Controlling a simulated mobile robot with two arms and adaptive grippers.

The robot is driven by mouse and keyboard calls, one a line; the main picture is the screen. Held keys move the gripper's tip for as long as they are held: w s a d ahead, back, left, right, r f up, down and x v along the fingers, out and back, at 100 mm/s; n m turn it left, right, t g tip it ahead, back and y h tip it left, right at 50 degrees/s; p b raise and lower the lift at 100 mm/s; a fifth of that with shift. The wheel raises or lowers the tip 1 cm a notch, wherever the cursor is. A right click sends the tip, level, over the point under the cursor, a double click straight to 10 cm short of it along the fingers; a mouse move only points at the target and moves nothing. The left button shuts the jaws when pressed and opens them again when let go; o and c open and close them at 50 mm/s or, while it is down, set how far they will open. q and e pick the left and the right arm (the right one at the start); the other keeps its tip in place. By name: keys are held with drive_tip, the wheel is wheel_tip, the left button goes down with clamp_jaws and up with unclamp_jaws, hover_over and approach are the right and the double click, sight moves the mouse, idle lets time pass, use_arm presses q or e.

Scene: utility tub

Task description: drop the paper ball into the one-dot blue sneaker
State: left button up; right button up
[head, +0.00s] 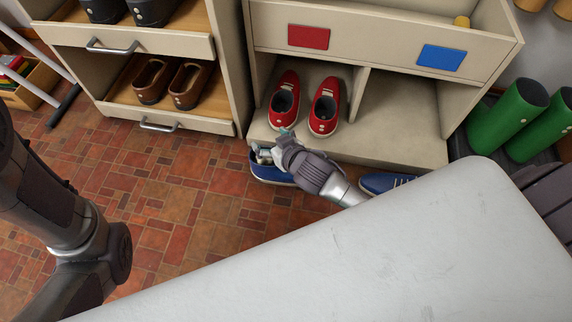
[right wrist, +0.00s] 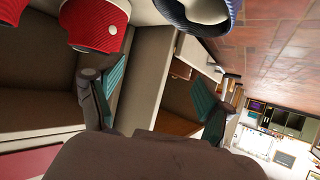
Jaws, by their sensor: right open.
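One blue sneaker (head: 270,176) stands on the tiled floor just in front of the shelf, partly hidden by my right gripper (head: 273,146). A blue sneaker also shows at the top of the right wrist view (right wrist: 172,12), with something pale in its opening; I cannot tell whether that is paper or lining. The other blue sneaker (head: 384,183) is further right, partly hidden by the white surface. I cannot make out dots on either. My right gripper is above the first sneaker, its fingers apart with nothing between them in the right wrist view (right wrist: 160,90). My left gripper is out of frame.
Red sneakers (head: 323,108) stand in the cubby behind. A white surface (head: 350,255) fills the near right. Green boots (head: 510,115) stand at right, and a cabinet with brown shoes (head: 151,80) at left.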

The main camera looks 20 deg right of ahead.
drive_tip(key=v, duration=1.1)
drive_tip(key=shift+s+r, duration=0.1)
